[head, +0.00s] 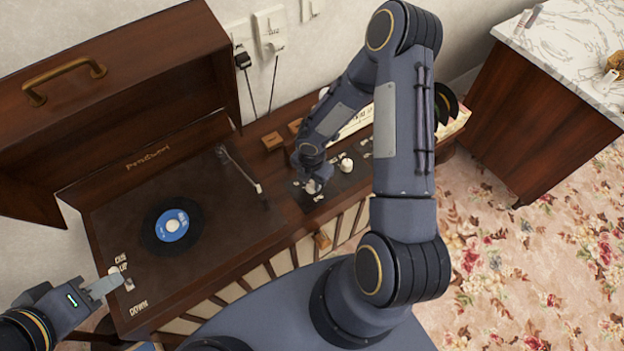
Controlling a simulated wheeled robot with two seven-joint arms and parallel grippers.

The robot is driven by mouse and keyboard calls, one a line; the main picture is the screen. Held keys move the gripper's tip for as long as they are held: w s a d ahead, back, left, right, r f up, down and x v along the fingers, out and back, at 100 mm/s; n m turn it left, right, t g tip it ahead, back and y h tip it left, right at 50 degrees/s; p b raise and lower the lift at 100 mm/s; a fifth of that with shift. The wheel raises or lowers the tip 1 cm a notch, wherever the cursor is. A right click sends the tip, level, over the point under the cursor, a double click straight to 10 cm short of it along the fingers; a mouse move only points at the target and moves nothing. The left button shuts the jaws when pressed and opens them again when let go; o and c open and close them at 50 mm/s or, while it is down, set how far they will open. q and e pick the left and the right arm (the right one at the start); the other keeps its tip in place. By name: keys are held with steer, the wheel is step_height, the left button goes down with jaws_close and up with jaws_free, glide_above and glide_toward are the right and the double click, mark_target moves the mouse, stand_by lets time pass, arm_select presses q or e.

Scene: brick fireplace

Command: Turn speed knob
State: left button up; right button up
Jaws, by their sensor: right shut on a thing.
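The record player (240,215) has a brown deck with its lid raised, and a record with a blue label (172,225) lies on it. To the right of the deck is a dark control panel (340,184). My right gripper (315,186) points down at this panel and is shut on a small pale knob there, mostly hidden by the fingers. I cannot read a label naming it as the speed knob. Another white knob (346,165) stands just right of it. My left gripper (112,284) is beside the cue lever (128,284) at the deck's lower left; its finger gap is unclear.
The tonearm (240,170) lies at the deck's right side. The raised lid (120,80) stands at the back left. Wall outlets with cords (268,32) are behind. A marble-topped cabinet (565,95) stands at the right. Floral carpet (540,260) is clear at the lower right.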

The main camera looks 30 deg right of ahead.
steer(key=shift+f+m+b, duration=0.2)
steer(key=shift+m+b, duration=1.6)
steer(key=shift+b, duration=0.05)
steer(key=m+b, duration=0.4)
steer(key=m, duration=0.1)
steer(key=m+b, duration=0.4)
steer(key=m, duration=0.1)
steer(key=shift+r+m, duration=0.1)
steer(key=shift+m, duration=0.3)
steer(key=shift+s+r+m+b, duration=0.1)
steer(key=shift+m+b, duration=0.9)
steer(key=shift+m, duration=0.8)
steer(key=o, duration=1)
